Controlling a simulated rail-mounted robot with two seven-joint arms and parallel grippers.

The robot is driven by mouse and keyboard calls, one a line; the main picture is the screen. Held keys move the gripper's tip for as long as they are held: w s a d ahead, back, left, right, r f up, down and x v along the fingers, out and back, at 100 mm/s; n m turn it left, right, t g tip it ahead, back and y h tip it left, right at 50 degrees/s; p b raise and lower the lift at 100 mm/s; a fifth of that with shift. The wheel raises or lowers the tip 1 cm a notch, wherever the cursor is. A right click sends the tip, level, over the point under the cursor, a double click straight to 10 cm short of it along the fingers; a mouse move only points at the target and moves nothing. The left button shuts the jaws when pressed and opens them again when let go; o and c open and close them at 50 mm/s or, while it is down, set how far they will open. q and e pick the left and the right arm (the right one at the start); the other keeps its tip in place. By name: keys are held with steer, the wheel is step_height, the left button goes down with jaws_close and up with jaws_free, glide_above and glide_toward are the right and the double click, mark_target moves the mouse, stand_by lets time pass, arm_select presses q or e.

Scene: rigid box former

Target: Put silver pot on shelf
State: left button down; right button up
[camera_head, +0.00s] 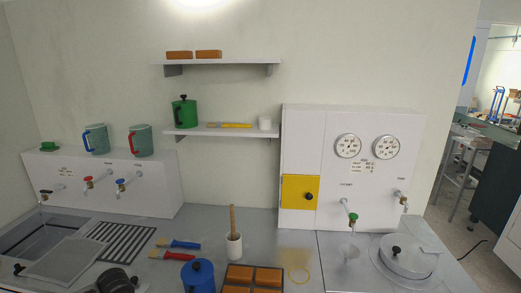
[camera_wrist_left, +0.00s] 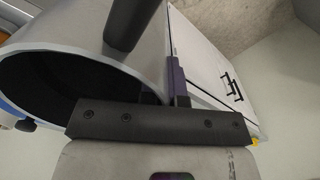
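A round silver lidded vessel with a small black knob (camera_head: 405,262), which looks like the silver pot, sits on the right part of the counter in the head view. Two white wall shelves hang at the back: the upper shelf (camera_head: 228,61) and the lower shelf (camera_head: 205,132). My left gripper (camera_wrist_left: 155,105) shows in the left wrist view as a dark crossbar with dark parts above it; its finger spacing is unclear. My right gripper is in neither view.
A green pot (camera_head: 184,113), yellow item (camera_head: 237,126) and white cup (camera_head: 265,123) stand on the lower shelf. Orange blocks (camera_head: 195,54) lie on the upper one. A blue pot (camera_head: 197,276), white holder (camera_head: 234,247) and white box with dials (camera_head: 350,180) stand on the counter.

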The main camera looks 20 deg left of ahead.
arm_select(q)
steer(key=s+d+f+m, duration=0.2)
steer(key=s+d+m, duration=0.1)
steer(key=d, duration=1.1)
steer(key=w+d+r+m, duration=0.3)
steer(key=d+r+m, duration=0.3)
steer(key=d, duration=0.7)
steer(key=w+d+r, duration=0.2)
steer(key=w+r, duration=0.1)
steer(key=r, duration=0.4)
steer(key=w+d+r, duration=0.1)
steer(key=w+r, duration=0.2)
steer(key=r, duration=0.3)
steer(key=s+r+p, duration=0.4)
steer(key=r+p, duration=0.8)
steer(key=p, duration=0.1)
steer(key=s+r+p, duration=0.4)
steer(key=r+p, duration=0.9)
steer(key=p, duration=0.1)
steer(key=shift+s, duration=0.3)
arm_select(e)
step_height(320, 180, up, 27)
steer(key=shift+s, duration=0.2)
arm_select(q)
steer(key=shift+w+a+f, duration=0.1)
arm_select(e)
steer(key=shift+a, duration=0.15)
